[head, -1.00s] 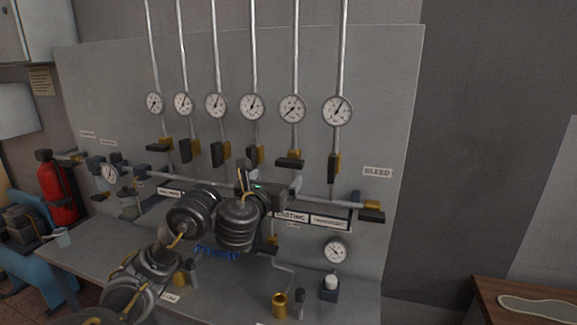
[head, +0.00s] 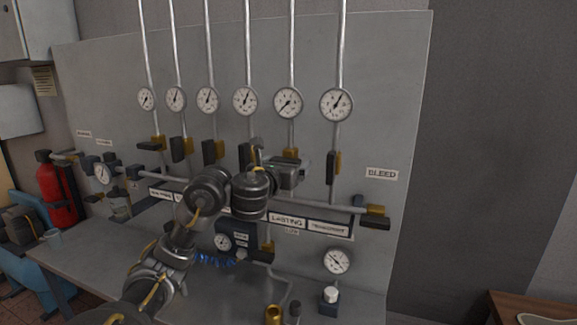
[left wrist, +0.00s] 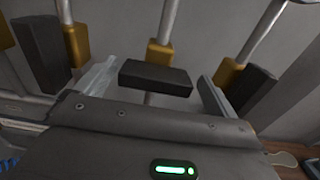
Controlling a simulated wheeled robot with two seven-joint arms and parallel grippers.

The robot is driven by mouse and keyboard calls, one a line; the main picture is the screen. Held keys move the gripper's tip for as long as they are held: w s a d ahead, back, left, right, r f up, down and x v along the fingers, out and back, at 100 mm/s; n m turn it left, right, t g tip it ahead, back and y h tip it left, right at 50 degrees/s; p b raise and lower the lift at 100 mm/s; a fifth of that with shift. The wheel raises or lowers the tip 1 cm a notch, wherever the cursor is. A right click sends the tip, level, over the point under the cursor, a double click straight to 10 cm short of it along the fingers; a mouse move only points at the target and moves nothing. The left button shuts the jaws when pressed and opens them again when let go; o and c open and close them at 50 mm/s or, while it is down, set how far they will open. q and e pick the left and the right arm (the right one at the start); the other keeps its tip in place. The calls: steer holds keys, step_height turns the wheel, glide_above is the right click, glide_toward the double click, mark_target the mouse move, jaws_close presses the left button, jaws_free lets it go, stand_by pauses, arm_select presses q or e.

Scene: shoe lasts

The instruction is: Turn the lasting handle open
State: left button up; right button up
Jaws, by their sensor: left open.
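The lasting valve is on the fifth pipe from the left, above the LASTING label (head: 287,219). Its dark handle (left wrist: 155,78) lies crosswise to the pipe in the left wrist view, under a brass body (left wrist: 160,53). My left gripper (left wrist: 157,80) is open, with one finger on each side of the handle and a visible gap at both ends. In the head view my left gripper (head: 287,172) is in front of this valve and largely hides the handle. My right gripper is not in view.
Neighbouring valves stand close by, one on the right (head: 334,166) and one on the left (head: 246,153), with handles along their pipes. A horizontal pipe (head: 330,205) runs below, with the BLEED valve (head: 376,217) at its right end. Gauges (head: 288,102) hang above.

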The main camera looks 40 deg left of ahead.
arm_select(q)
steer(key=shift+s+a, duration=0.2)
steer(key=shift+c, duration=1.2)
steer(key=c, duration=0.7)
steer(key=shift+c, duration=0.2)
